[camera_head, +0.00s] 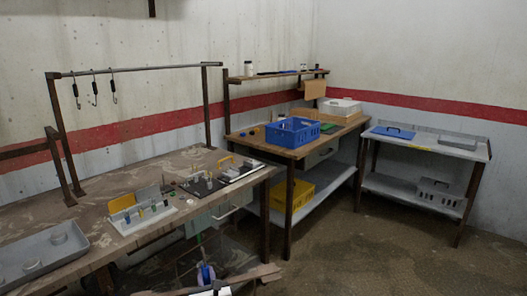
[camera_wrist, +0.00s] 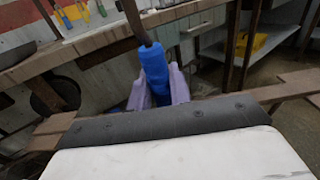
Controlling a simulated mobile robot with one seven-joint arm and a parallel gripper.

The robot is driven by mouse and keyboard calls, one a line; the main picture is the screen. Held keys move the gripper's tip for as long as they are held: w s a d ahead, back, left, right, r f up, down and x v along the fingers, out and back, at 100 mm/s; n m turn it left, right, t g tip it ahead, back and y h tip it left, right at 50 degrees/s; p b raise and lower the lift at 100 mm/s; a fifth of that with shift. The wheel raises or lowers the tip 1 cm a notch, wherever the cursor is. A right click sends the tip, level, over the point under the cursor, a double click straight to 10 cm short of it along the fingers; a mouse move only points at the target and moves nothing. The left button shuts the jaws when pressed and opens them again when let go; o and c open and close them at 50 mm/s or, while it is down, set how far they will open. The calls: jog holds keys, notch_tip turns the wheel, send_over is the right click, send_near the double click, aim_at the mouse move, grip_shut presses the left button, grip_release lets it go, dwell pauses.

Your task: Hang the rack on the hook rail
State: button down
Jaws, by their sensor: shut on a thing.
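My gripper (camera_wrist: 158,92) has pale purple fingers and is shut on a blue thing (camera_wrist: 154,66) in the wrist view. In the head view my gripper (camera_head: 207,276) is low, in front of the left bench. The hook rail (camera_head: 140,69) is a dark bar on two posts above the bench, with several dark hooks (camera_head: 94,90) at its left end. On the bench stand a pale rack with a yellow panel (camera_head: 122,203) and a dark rack (camera_head: 203,187) with a yellow handle.
A grey tray (camera_head: 45,258) lies at the left bench's near left. A corner table holds a blue crate (camera_head: 293,131) and a white box (camera_head: 340,106), with a yellow crate (camera_head: 293,193) below. A grey side table (camera_head: 425,142) stands right. Open floor (camera_head: 400,250) lies front right.

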jog(key=d+f+m+h, duration=0.2)
jog(key=d+f, duration=0.3)
jog(key=d, duration=0.3)
jog(key=d+f+m+t+h, duration=0.1)
jog(key=d+f+h, duration=0.2)
jog(key=d, duration=0.6)
notch_tip(320, 180, down, 2)
jog(key=shift+s+f+m+h, duration=0.25)
jog(key=shift+m+h, duration=0.15)
jog(key=shift+w+d, duration=0.1)
